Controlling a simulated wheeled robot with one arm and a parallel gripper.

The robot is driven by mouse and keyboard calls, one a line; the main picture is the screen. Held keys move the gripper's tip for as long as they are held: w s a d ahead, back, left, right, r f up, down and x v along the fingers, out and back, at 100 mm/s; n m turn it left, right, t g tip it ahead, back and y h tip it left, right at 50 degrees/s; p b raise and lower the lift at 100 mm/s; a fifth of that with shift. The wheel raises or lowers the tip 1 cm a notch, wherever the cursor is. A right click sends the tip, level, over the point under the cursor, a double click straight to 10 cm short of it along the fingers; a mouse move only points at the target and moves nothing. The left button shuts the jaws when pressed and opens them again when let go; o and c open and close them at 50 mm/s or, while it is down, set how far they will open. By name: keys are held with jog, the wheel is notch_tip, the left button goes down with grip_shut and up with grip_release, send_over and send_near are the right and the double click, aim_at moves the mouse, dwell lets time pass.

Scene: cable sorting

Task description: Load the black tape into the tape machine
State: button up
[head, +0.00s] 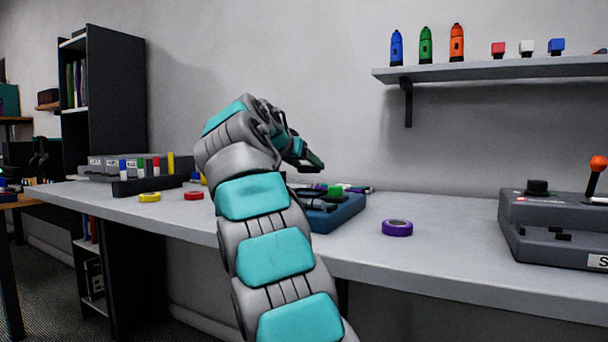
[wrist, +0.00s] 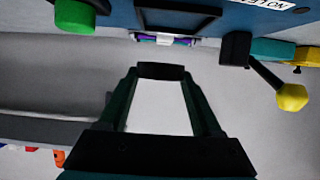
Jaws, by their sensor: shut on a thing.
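My gripper (head: 312,163) is above the blue machine, mostly hidden by my arm in the head view. In the wrist view, my gripper (wrist: 161,84) is shut, and a small black piece (wrist: 161,71) shows between its fingertips. It looks like the black tape seen edge-on, but I cannot be sure. The blue machine (head: 338,216) has a green knob and stands on the bench, partly hidden by my arm. It also fills the top of the wrist view (wrist: 120,14), with a black frame and a yellow-tipped lever. The fingertips look apart from it.
A purple tape roll (head: 397,228) lies right of the blue machine. A yellow roll (head: 149,197) and a red roll (head: 194,195) lie on the left. A grey joystick machine (head: 560,235) stands at right. A wall shelf (head: 480,72) is above.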

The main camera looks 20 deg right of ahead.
jog(key=shift+w+d+p, duration=0.15)
jog(key=shift+w+p, duration=0.2)
jog(key=shift+w, duration=0.55)
jog(key=shift+f+b, duration=1.05)
jog(key=shift+f, duration=0.8)
